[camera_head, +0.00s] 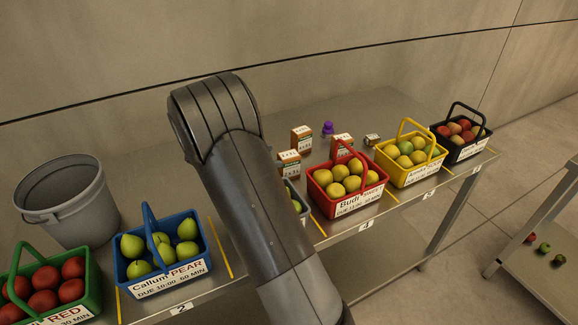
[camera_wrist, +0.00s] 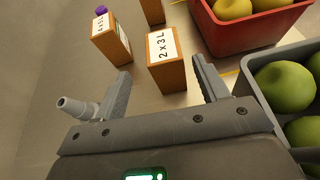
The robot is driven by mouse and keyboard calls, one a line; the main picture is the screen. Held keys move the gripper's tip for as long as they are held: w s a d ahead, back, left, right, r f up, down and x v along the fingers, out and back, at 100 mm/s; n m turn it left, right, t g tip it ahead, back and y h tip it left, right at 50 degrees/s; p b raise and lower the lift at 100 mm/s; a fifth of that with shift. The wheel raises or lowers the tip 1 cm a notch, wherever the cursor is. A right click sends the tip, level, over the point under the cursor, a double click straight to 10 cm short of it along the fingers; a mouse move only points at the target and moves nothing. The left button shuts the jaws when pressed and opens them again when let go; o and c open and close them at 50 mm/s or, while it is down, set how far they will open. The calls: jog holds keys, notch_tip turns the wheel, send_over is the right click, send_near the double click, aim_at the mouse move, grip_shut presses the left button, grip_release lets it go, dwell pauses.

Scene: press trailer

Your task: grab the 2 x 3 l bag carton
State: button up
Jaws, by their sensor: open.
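The 2 x 3 L carton (camera_wrist: 168,72) is a small orange-brown box with a white label, standing upright in the wrist view. It appears to be the nearest carton (camera_head: 288,163) beside my arm in the head view. My gripper (camera_wrist: 163,87) is open, one finger to the left and one to the right of the carton in the picture. The carton lies ahead between them, and I cannot tell whether its near end is inside the jaws. My gripper is hidden behind my arm in the head view.
Two similar cartons (camera_wrist: 110,40) (camera_wrist: 153,11) stand close by. A red basket (camera_wrist: 215,35) and a grey basket (camera_wrist: 258,111) of green fruit are to the right. A pale nozzle-like piece (camera_wrist: 76,107) shows by the left finger. A purple object (camera_head: 327,128) stands behind.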

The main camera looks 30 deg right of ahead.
aim_at(281, 157)
jog(key=x, duration=0.7)
jog(key=shift+s+r, duration=0.15)
jog(key=shift+s, duration=0.1)
jog(key=shift+c, duration=0.4)
jog(key=c, duration=1.1)
